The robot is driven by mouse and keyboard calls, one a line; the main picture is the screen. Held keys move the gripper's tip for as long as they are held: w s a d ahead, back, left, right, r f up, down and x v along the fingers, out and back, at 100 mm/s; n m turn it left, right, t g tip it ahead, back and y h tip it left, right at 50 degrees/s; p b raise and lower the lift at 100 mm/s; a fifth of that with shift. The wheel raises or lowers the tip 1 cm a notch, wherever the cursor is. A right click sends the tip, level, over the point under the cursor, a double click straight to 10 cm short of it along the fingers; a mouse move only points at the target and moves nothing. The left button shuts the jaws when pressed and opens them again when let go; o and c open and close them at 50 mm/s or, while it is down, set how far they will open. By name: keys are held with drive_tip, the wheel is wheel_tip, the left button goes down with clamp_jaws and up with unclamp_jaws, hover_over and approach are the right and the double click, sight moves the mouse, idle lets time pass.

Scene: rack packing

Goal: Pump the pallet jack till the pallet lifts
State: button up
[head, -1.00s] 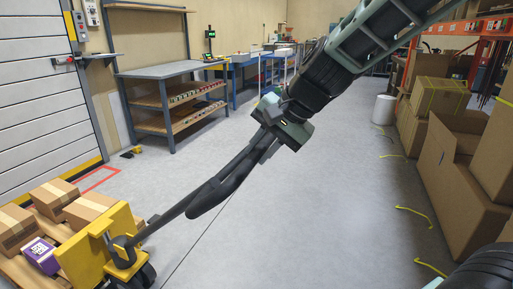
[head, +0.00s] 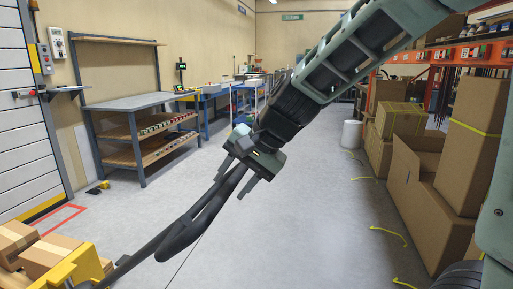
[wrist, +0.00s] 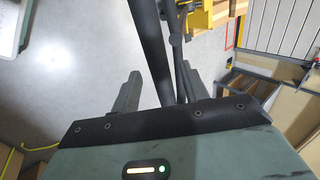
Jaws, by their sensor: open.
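The yellow pallet jack (head: 72,270) shows in part at the lower left of the head view, with its lower part cut off. Its dark handle (head: 185,232) slopes up to the right and ends in a long loop at my gripper (head: 248,172). In the wrist view my gripper (wrist: 158,88) is open, and a dark handle bar (wrist: 150,45) runs between its two fingers. Whether the fingers touch the bar I cannot tell. Cardboard boxes (head: 48,255) sit beside the jack. The pallet under them is mostly out of view, so its height cannot be told.
A grey workbench (head: 135,103) stands at the left by a roller door (head: 25,150). Large cartons (head: 425,190) and orange racking line the right side. Yellow straps (head: 390,235) lie on the floor there. The middle floor is clear.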

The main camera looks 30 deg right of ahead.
drive_tip(key=p+v, duration=0.4)
drive_tip(key=v, duration=1.2)
drive_tip(key=shift+o, duration=0.2)
drive_tip(key=shift+d, duration=0.15)
